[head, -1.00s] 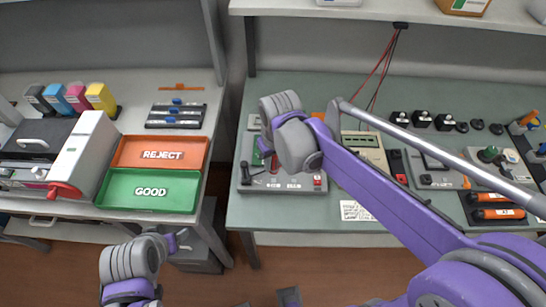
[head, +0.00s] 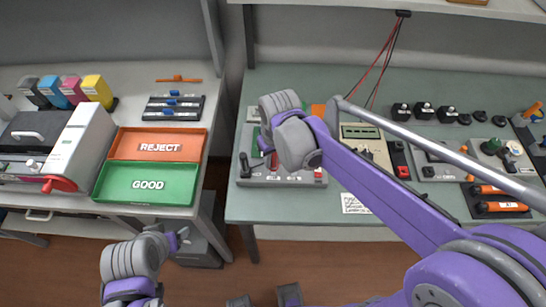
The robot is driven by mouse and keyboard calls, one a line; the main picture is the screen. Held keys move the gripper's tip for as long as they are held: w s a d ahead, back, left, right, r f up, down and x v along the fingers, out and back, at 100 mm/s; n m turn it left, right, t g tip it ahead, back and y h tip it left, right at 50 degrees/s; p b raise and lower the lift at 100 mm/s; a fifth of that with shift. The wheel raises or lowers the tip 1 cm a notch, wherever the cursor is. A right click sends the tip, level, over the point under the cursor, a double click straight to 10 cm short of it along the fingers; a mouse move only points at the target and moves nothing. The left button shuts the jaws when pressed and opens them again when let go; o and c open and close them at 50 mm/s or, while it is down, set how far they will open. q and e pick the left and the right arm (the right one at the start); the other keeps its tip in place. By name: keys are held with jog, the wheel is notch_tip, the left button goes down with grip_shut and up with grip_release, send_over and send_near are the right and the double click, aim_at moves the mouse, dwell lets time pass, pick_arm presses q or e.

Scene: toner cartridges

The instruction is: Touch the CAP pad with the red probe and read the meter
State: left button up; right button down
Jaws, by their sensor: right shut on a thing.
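My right gripper (head: 268,148) is over the grey test fixture (head: 258,178) on the green bench. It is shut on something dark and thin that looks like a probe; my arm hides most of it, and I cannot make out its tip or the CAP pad. The meter (head: 365,132), a beige box with a dark green display, stands just right of my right wrist and is partly covered by the arm. The display is too small to read. Red and black leads (head: 385,62) hang from the shelf behind it. My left gripper (head: 180,239) is low, in front of the gap between the tables, away from everything.
On the left table are a green GOOD tray (head: 147,198), an orange REJECT tray (head: 158,132), a grey printer-like machine (head: 75,145) and several colored cartridges (head: 97,88). Black knobs (head: 424,110) and orange cylinders (head: 500,207) lie right on the bench. A white card (head: 353,203) lies at its front edge.

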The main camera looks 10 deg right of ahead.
pick_arm(q)
jog(key=shift+s+f+b, duration=0.2)
jog(key=shift+f+b, duration=0.25)
jog(key=shift+f, duration=0.1)
pick_arm(e)
jog(key=shift+f, duration=0.65)
dwell(0.5)
pick_arm(q)
jog(key=shift+r, duration=0.1)
pick_arm(e)
jog(key=shift+r, duration=0.1)
jog(key=shift+r+p, duration=2)
jog(key=shift+r, duration=1.45)
pick_arm(q)
jog(key=r, duration=0.1)
jog(key=w+r, duration=0.1)
jog(key=r, duration=0.1)
jog(key=w+r, duration=0.1)
jog(key=r, duration=0.1)
jog(key=shift+w+r, duration=0.15)
pick_arm(e)
jog(key=shift+s+f, duration=0.1)
